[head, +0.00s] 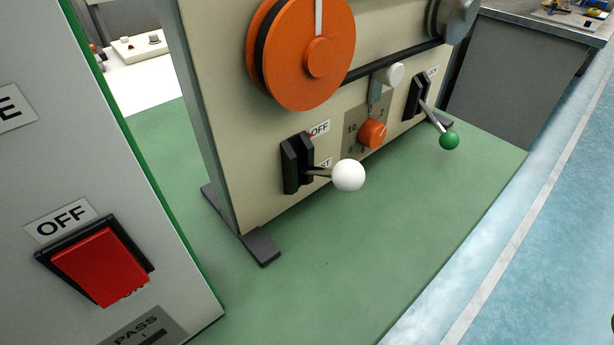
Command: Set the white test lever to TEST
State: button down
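The white test lever has a round white knob (348,175) on a short dark stem. It comes out of a black slotted housing (297,163) low on the beige panel. The lever sticks out toward the right and sits around the middle to lower part of its slot. An OFF label (320,128) is beside the top of the housing. A second label (324,163), partly hidden by the lever and ending in "ST", is beside the lower part. My gripper is not in this view.
A green-knobbed lever (449,140) and an orange dial (372,134) are to the right on the beige panel (225,120). A large orange wheel (305,55) is above. A grey box with a red switch (100,267) stands at the front left. The green tabletop (350,260) before the lever is clear.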

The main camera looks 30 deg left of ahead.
aim_at(348, 175)
jog(key=k, duration=0.45)
jog(key=u, duration=1)
